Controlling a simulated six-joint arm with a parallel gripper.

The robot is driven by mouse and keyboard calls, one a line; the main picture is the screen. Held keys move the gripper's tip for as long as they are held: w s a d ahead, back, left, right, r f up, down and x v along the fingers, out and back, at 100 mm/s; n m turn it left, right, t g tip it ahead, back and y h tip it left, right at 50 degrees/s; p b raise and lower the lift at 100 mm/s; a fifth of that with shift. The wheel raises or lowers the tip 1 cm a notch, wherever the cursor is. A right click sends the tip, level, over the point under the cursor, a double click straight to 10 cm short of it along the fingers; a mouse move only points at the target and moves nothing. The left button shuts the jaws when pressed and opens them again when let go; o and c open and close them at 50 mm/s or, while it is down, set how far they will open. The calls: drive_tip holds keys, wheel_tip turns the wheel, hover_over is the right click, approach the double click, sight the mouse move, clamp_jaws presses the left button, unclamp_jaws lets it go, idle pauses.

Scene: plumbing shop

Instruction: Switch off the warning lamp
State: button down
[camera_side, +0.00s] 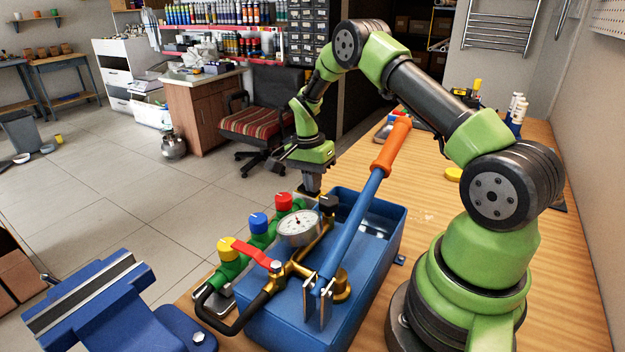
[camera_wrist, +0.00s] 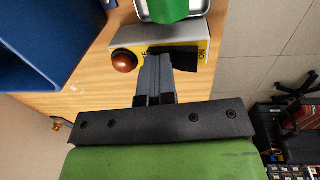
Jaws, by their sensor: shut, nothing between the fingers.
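In the wrist view, a small yellow and grey switch box (camera_wrist: 192,44) sits on the wooden table. A dark red domed lamp (camera_wrist: 124,61) is at its left end; I cannot tell whether it is lit. A black rocker switch (camera_wrist: 185,60) is on the box, with an "ON" label at its right and a partly hidden label at its left. My gripper (camera_wrist: 155,62) is shut and empty, its fingertips over the left part of the switch; contact cannot be told. In the side view my gripper (camera_side: 312,188) points down behind the blue tank; the box is not clearly visible there.
The blue tank (camera_side: 388,245) with its orange-handled lever (camera_side: 392,145) and pressure gauge (camera_side: 299,228) stands close to my gripper. Green pipes with coloured caps (camera_side: 258,222) are beside it. A blue vise (camera_side: 90,300) is at the front left. The table's edge is near.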

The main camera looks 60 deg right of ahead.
drive_tip(key=shift+f, duration=0.1)
drive_tip(key=shift+w+r, duration=0.2)
drive_tip(key=shift+w, duration=0.6)
drive_tip(key=shift+r, duration=0.2)
wheel_tip(320, 180, up, 14)
drive_tip(key=s, duration=0.1)
drive_tip(key=shift+f, duration=0.2)
